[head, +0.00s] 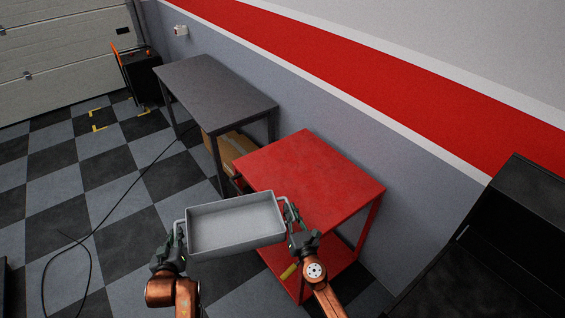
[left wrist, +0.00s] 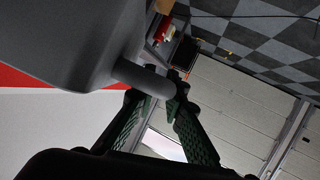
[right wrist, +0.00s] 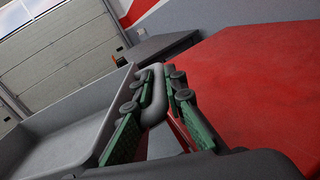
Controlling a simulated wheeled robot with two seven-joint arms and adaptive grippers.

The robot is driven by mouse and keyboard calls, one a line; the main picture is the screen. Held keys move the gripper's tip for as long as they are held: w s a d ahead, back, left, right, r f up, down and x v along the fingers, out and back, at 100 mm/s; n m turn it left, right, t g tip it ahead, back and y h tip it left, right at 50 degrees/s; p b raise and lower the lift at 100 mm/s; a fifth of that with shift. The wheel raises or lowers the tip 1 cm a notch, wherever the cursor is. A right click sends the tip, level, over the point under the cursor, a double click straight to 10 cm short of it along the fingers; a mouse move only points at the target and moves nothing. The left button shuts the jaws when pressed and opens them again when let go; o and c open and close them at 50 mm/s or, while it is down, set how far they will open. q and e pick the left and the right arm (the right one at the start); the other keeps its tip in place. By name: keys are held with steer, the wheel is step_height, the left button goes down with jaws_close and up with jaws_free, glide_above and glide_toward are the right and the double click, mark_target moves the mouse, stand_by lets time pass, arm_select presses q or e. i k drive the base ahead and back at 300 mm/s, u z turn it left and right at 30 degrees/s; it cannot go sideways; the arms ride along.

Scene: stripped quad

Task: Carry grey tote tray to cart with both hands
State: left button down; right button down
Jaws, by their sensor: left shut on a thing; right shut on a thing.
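The grey tote tray (head: 236,243) is empty and held in the air between my two arms, in front of the red cart (head: 318,178) and partly overlapping its near left edge in the head view. My left gripper (head: 176,240) is shut on the tray's left handle (left wrist: 145,78). My right gripper (head: 290,218) is shut on the right handle (right wrist: 153,100), close to the cart. In the right wrist view the tray (right wrist: 62,125) lies to the left and the red cart top (right wrist: 255,85) to the right. The cart top looks bare.
A dark grey table (head: 215,85) stands behind the cart, with a cardboard box (head: 232,150) under it. A black cabinet (head: 480,250) stands at the right. A black cable (head: 110,205) lies on the checkered floor at left. The wall runs behind the cart.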

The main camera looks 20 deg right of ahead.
mark_target(301, 177)
steer(key=z, duration=0.3)
steer(key=i, duration=1.1)
steer(key=z, duration=0.55)
